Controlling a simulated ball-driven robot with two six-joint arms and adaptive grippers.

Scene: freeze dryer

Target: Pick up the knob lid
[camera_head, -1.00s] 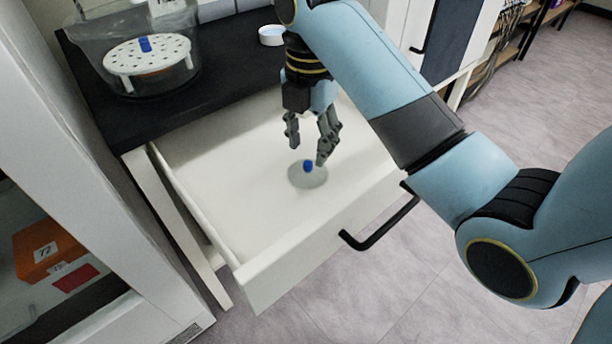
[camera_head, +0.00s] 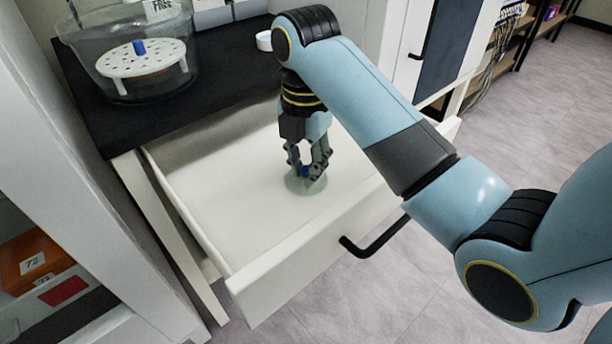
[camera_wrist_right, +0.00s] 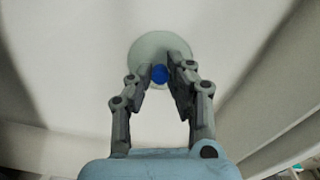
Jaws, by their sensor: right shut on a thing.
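The knob lid (camera_head: 296,186) is a pale, translucent round disc with a blue knob on top. It lies in the open white drawer (camera_head: 215,200), and I cannot tell whether it touches the drawer floor. My right gripper (camera_head: 306,174) points down into the drawer and is shut on the blue knob. In the right wrist view the lid (camera_wrist_right: 148,46) shows beyond the fingers, with the blue knob (camera_wrist_right: 159,74) between the fingertips of the gripper (camera_wrist_right: 162,80). The fingers hide part of the lid. My left gripper is not in view.
The drawer's front wall with a black handle (camera_head: 380,236) stands near the lid. A glass vessel with a white perforated plate (camera_head: 140,60) stands on the black top at the upper left. A small white dish (camera_head: 264,41) is behind. An orange box (camera_head: 32,262) is at the lower left.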

